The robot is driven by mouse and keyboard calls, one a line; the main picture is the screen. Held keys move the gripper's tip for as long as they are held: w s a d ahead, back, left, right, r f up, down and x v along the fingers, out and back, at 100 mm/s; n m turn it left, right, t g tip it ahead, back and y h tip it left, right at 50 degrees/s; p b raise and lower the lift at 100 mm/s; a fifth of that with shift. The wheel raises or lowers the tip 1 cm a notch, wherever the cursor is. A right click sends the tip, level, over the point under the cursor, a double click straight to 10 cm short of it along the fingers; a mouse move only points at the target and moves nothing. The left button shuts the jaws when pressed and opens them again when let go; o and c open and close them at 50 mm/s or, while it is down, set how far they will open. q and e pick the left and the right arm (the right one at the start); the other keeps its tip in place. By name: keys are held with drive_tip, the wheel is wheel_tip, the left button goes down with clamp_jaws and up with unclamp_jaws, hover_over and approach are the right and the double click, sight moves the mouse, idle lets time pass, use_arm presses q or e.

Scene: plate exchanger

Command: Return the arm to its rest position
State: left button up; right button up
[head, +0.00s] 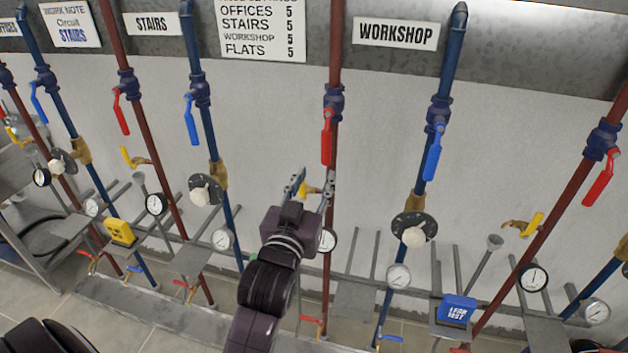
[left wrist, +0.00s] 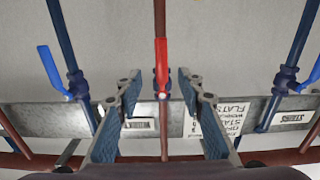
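My left arm reaches up through the middle of the head view. My left gripper (head: 312,186) is open, its two fingers spread apart. Its fingers stand in front of a dark red pipe, below a red lever handle (head: 327,137). A small yellow handle (head: 309,189) shows between the fingers. In the left wrist view my left gripper (left wrist: 160,95) is also open and nothing is held. The red lever handle (left wrist: 161,66) shows beyond the gap between the fingers. Whether a finger touches the pipe or yellow handle cannot be told. My right gripper is not in view.
Red and blue pipes with valves and gauges line the wall. A WORKSHOP sign (head: 396,34) hangs at the top. A blue leak-test box (head: 456,310) sits at right on a small shelf, and a yellow box (head: 119,232) at left. Pipe stubs and gauges crowd the arm's sides.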

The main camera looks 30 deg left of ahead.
use_arm(q)
drive_tip(key=shift+f, duration=0.1)
idle(0.3)
